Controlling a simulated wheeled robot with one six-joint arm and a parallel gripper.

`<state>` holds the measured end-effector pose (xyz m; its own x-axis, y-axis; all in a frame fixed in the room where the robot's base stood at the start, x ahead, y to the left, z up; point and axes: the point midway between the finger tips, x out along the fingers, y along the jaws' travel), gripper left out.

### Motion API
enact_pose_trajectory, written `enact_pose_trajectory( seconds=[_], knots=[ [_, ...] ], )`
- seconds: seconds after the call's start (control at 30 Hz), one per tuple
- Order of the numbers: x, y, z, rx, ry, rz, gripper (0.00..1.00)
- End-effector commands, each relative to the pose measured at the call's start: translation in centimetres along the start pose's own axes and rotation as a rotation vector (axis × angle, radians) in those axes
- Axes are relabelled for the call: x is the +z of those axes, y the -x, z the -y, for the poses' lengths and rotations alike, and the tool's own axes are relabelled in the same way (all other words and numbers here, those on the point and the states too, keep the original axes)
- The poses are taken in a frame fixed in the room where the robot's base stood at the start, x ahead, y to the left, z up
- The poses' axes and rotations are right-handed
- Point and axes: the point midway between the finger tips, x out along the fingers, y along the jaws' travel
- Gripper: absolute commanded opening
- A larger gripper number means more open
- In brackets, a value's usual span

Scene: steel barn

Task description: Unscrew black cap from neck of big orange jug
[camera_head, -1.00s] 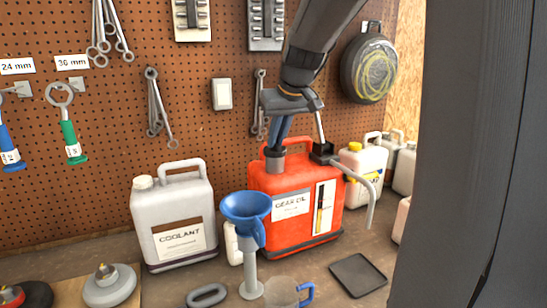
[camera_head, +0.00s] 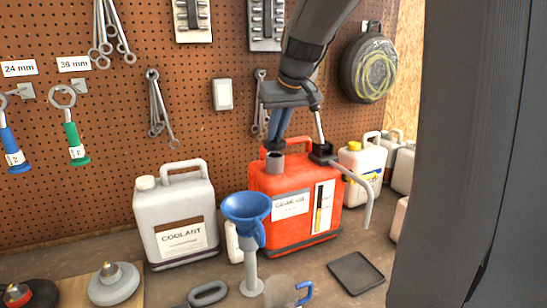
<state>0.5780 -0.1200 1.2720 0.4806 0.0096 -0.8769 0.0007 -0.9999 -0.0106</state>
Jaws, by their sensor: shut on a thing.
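The big orange jug (camera_head: 262,186), with a white gear oil label, stands on the bench at centre right. Its grey neck (camera_head: 275,163) rises from the top left of the jug, and its rim shows dark at the top. My gripper (camera_head: 274,139) is directly above the neck, pointing down, with blue fingers shut on the black cap (camera_head: 274,146). The cap is small in view and partly hidden by the fingers. It appears just above the neck rim; I cannot tell whether a sliver of contact remains.
A hand pump with a bent grey spout (camera_head: 369,205) sits on the jug's right side. A blue funnel (camera_head: 245,207) stands in front left, beside a white coolant jug (camera_head: 176,225). A black tray (camera_head: 356,273) lies front right. The pegboard (camera_head: 200,110) is close behind.

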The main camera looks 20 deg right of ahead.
Motion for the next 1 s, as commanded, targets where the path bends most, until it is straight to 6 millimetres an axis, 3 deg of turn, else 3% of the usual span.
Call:
enact_pose_trajectory(
  seconds=[0.43, 1.0],
  knots=[
    [-0.6, 1.1, 0.0, 0.000, 0.000, -0.001, 0.00],
    [-2.8, 5.1, 0.1, 0.000, 0.000, -0.001, 0.00]
  ],
)
